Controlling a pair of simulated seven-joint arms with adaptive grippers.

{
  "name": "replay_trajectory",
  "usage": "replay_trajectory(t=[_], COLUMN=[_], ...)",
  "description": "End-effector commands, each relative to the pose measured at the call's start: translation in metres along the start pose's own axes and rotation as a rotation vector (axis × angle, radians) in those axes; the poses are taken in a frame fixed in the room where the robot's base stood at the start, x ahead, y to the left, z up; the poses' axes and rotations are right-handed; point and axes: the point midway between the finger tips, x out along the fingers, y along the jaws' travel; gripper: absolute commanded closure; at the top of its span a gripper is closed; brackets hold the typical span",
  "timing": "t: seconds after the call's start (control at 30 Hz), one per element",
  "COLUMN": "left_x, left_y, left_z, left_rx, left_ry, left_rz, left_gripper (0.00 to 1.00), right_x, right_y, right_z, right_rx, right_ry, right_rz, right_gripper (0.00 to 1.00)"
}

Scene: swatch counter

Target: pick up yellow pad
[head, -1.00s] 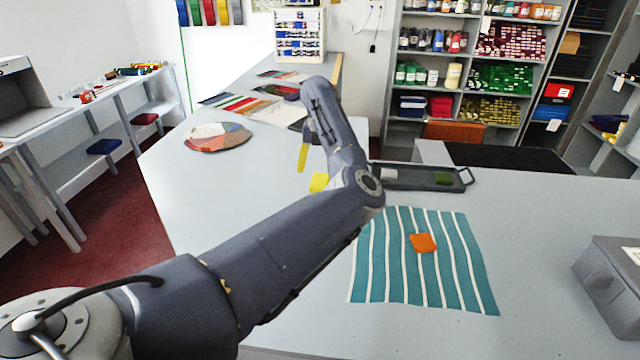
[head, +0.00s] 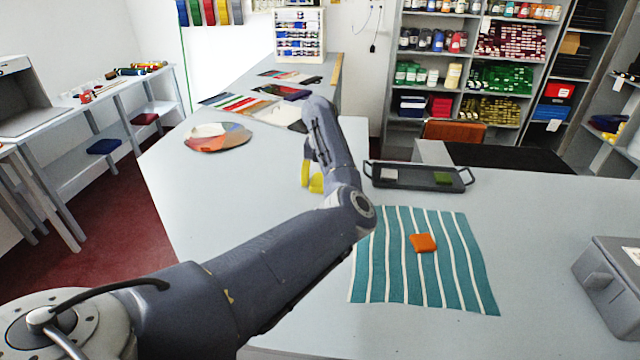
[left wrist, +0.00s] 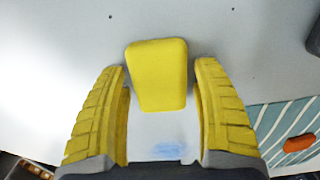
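The yellow pad (left wrist: 157,72) lies on the grey counter (head: 220,195), between the fingertips of my left gripper (left wrist: 160,68) in the left wrist view. The gripper's ribbed yellow fingers are open, one on each side of the pad, with narrow gaps that show. In the head view my left gripper (head: 312,178) is low over the counter, left of the tray. There the pad and the fingers are both yellow and overlap, partly hidden by my arm. My right gripper is in neither view.
A dark tray (head: 412,179) with a white pad and a green pad stands right of the gripper. An orange pad (head: 423,243) lies on a teal striped cloth (head: 376,270). A round colour palette (head: 232,140) lies at left. A grey box (head: 610,262) stands at far right.

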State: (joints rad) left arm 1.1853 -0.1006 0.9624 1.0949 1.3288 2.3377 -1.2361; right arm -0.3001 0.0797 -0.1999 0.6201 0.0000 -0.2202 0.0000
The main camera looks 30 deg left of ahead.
Motion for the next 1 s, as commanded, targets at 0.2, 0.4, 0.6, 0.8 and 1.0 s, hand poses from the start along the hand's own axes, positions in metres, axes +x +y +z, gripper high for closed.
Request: replay_trajectory(t=[0.2, 0.4, 0.6, 0.8, 1.0], left_x=[0.0, 0.0, 0.0, -0.008, -0.031], left_y=[0.0, 0.0, 0.0, -0.001, -0.001], left_z=[0.0, 0.0, 0.0, 0.001, 0.001], left_rx=[0.0, 0.0, 0.0, 0.0, -0.001], left_ry=[0.0, 0.0, 0.0, -0.002, -0.003], left_rz=[0.0, 0.0, 0.0, -0.001, -0.002], left_gripper=[0.6, 0.72, 0.72, 0.72, 0.72], right_x=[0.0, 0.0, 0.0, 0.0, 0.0], right_y=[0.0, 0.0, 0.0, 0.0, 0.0], right_z=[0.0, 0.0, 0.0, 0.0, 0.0], right_rx=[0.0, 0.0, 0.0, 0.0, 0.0], right_ry=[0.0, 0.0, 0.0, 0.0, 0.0], right_rz=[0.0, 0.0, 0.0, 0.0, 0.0], right_gripper=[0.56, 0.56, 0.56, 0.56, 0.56])
